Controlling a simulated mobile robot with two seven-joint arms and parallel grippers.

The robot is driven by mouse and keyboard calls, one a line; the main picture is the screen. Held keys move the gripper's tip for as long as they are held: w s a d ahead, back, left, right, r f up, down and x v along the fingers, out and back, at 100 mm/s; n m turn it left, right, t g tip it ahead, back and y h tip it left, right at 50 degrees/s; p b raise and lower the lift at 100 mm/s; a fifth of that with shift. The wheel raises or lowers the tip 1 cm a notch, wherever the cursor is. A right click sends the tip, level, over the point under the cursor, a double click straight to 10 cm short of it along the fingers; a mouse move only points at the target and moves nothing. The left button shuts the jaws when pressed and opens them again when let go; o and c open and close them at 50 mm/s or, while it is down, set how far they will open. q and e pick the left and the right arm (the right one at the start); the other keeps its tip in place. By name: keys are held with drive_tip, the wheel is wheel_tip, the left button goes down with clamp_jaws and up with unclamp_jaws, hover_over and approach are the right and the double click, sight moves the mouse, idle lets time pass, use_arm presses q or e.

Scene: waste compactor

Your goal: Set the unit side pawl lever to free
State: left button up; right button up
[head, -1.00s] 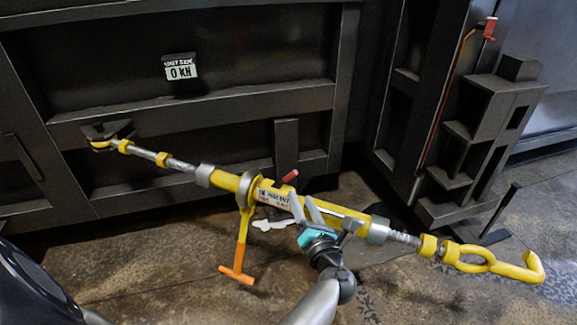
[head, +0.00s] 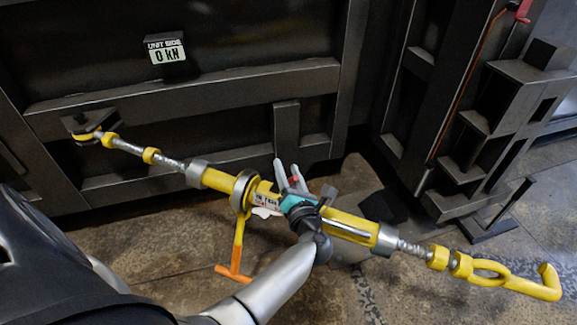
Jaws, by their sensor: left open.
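The yellow ratchet turnbuckle (head: 217,180) hangs slanted across the view from the container wall. A small red-tipped lever (head: 294,180), which looks like the pawl lever, sticks up from its middle beside a partly covered label plate (head: 267,199). My left gripper (head: 287,172) is open over the turnbuckle's middle, its two fingers pointing up and away around the red tip. I cannot tell whether they touch it. The lever's base is hidden behind the gripper. A yellow ratchet handle with an orange T-grip (head: 235,273) hangs below. My right gripper is not in view.
A display on the dark container wall (head: 167,50) reads "UNIT SIDE 0 kN". A yellow hook (head: 540,285) ends the turnbuckle at right. A dark stepped steel frame (head: 480,150) stands at right. Open concrete floor (head: 420,305) shows below the turnbuckle.

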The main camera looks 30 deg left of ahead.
use_arm(q)
drive_tip(key=shift+s, duration=0.1)
clamp_jaws()
idle(1.2)
